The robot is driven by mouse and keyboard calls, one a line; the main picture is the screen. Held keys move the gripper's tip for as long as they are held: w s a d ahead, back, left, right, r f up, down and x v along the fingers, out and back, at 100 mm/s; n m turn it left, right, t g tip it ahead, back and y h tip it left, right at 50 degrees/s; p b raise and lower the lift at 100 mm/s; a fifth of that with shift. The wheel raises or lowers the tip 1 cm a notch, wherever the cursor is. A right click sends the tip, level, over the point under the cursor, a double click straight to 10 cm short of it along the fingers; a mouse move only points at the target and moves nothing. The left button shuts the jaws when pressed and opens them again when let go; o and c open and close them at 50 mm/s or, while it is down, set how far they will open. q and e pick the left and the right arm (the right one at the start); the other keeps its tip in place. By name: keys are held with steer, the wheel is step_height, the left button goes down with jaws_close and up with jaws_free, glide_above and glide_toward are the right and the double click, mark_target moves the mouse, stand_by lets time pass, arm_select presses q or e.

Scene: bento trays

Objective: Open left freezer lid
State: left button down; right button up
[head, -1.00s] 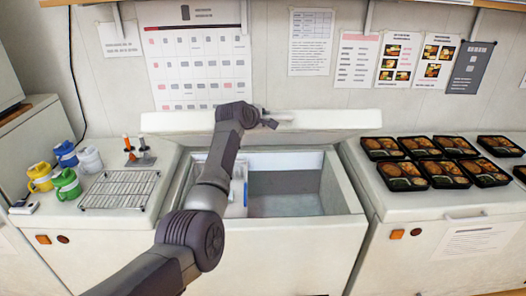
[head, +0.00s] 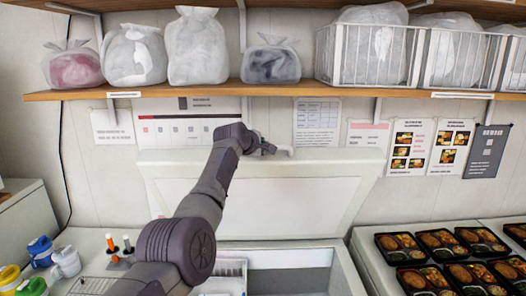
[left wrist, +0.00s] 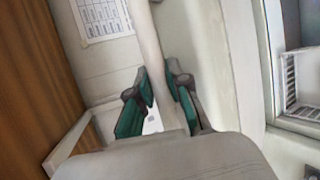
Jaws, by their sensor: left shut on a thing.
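The left freezer's white lid (head: 310,195) stands raised near the back wall, its inner panel facing me. The freezer opening (head: 290,258) shows below it, with a white rack (head: 224,275) inside at the left. My left gripper (head: 266,149) is at the lid's top edge, beside its white handle (head: 287,151). In the left wrist view the green-padded fingers of the gripper (left wrist: 160,82) are shut on the pale bar of the handle (left wrist: 147,38), one on each side. My arm hides part of the lid's left side. My right gripper is not in view.
A wooden shelf (head: 210,92) with bags and wire baskets (head: 370,55) hangs above the lid. Filled bento trays (head: 440,242) cover the right freezer.

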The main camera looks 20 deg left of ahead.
arm_select(q)
steer(key=c, duration=1.1)
jaws_free()
steer(key=shift+f, duration=0.15)
